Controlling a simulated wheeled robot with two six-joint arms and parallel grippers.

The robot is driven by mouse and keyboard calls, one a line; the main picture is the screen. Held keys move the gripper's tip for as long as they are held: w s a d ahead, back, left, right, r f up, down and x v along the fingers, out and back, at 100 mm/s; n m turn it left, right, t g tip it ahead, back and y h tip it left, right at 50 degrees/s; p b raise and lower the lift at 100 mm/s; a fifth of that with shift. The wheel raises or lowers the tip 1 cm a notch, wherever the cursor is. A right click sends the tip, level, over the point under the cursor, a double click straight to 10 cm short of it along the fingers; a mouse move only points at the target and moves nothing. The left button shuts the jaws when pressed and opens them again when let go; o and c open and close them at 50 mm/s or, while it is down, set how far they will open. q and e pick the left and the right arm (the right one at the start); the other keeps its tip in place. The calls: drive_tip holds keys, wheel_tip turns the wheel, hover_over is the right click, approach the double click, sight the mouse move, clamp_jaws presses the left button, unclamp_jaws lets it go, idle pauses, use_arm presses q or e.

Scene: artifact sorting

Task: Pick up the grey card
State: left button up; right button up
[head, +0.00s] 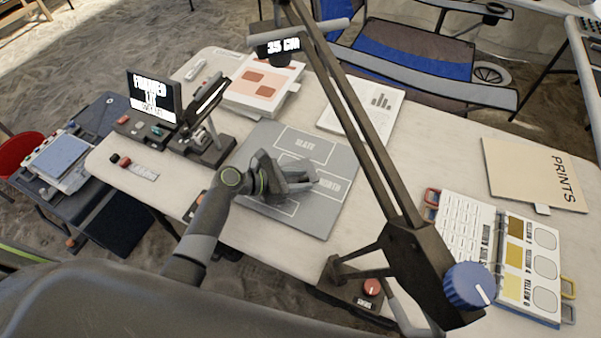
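My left gripper (304,182) is over the middle of a grey mat (326,220) on the table. The mat has white outlined areas and printed words, one reading like "NORTH". The grey fingers overlap the mat in the picture, and I cannot tell whether they are open or shut, or whether they touch anything. I cannot make out a separate grey card; the gripper and forearm hide part of the mat. My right gripper is not in view.
A dark lamp-like arm (350,105) crosses above the table, with a blue knob (468,286). A small screen device (153,98) stands left. An open colour-swatch binder (472,232) and a "PRINTS" folder (520,172) lie right. Bare tabletop (415,150) lies between mat and folder.

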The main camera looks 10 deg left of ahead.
use_arm(q)
drive_tip(key=shift+c, duration=0.3)
clamp_jaws()
drive_tip(key=shift+r, duration=0.15)
